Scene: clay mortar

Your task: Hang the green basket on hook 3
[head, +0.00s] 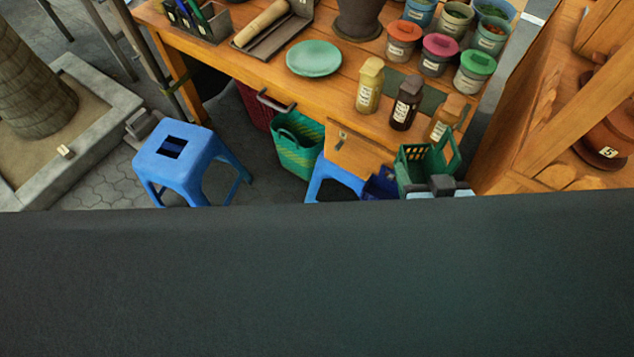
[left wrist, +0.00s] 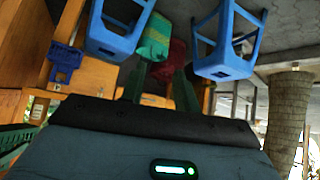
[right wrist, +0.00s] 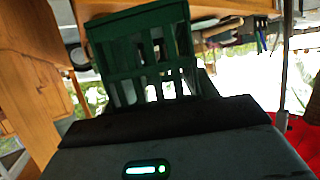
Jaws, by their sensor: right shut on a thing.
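The green basket (head: 418,168) is a slatted plastic crate at the right front of the wooden table, below its edge. It fills the upper middle of the right wrist view (right wrist: 140,50). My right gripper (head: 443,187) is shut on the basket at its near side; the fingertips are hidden. My left gripper is outside the head view. In the left wrist view my left gripper (left wrist: 160,90) shows two dark fingers apart with nothing held between them. I cannot make out a hook numbered 3.
A green woven bag (head: 298,148) hangs below the table edge. A blue crate (head: 380,184) and blue stools (head: 180,150) stand low nearby. Bottles (head: 369,85), lidded pots (head: 404,42) and a green plate (head: 314,58) stand on the table. A wooden shelf (head: 535,120) is at right.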

